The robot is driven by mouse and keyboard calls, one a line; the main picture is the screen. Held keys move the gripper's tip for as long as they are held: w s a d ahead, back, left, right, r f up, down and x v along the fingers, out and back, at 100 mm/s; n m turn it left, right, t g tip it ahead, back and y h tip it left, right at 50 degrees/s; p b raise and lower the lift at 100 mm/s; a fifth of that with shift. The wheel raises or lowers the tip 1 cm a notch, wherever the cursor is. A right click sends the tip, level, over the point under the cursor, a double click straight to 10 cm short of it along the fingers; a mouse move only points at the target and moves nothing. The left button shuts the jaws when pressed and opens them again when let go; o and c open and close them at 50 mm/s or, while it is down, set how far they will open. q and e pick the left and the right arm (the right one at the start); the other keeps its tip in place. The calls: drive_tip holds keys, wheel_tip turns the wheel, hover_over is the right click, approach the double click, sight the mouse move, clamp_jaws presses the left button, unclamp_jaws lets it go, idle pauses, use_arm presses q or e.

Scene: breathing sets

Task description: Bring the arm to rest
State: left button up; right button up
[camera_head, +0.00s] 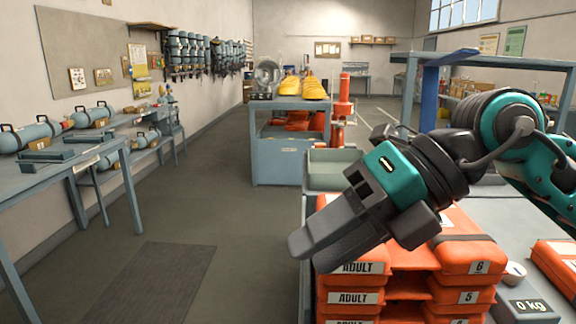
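My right arm comes in from the right edge, dark grey with teal parts. Its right gripper (306,243) points down and to the left over the front edge of the work table (477,206). It is in front of and above stacked orange packs (462,256) marked ADULT, and partly hides them. I see nothing held in it, but its fingers overlap from this angle, so the gap between them is unclear. My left gripper and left arm are not in view.
A grey-green tray (330,170) sits behind the gripper. A scale reading 0 kg (527,305) and another orange pack (558,262) lie at the right. A blue post (430,97) stands behind the arm. Open floor (235,215) lies left, beside a bench (60,172) with grey cylinders.

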drive_tip(key=s+a+r+g+y, duration=0.3)
drive_tip(key=a+y, duration=0.2)
drive_tip(key=y, duration=0.1)
wheel_tip(320, 180, up, 6)
drive_tip(key=w+d+m+t+y, duration=0.1)
drive_tip(key=w+m+t+y, duration=0.1)
drive_tip(key=m+t+y, duration=0.45)
drive_tip(key=w+d+f+m+t+h, duration=0.6)
drive_tip(key=m+t+h, duration=0.3)
drive_tip(key=m, duration=0.4)
drive_tip(key=w+d+f+m+t+h, duration=0.55)
drive_tip(key=d+m+t+h, duration=0.3)
drive_tip(key=m, duration=0.55)
drive_tip(key=s+d+f+m+g+h, duration=0.2)
drive_tip(key=f+g+h, duration=0.1)
drive_tip(key=f, duration=0.6)
drive_tip(key=s+d+f+m+g+h, duration=0.2)
drive_tip(key=s+d+f+m+g, duration=0.15)
drive_tip(key=f, duration=0.55)
drive_tip(key=s+f+g, duration=1.1)
drive_tip(key=s+f, duration=0.4)
drive_tip(key=s, duration=0.3)
drive_tip(key=w+a+f+t+y, duration=0.1)
drive_tip(key=w+a+f+t, duration=0.1)
drive_tip(key=w+f+t, duration=0.5)
drive_tip(key=shift+w+f+n+y, duration=0.3)
drive_tip(key=shift+w+f+y, duration=0.15)
drive_tip(key=shift+f, duration=0.2)
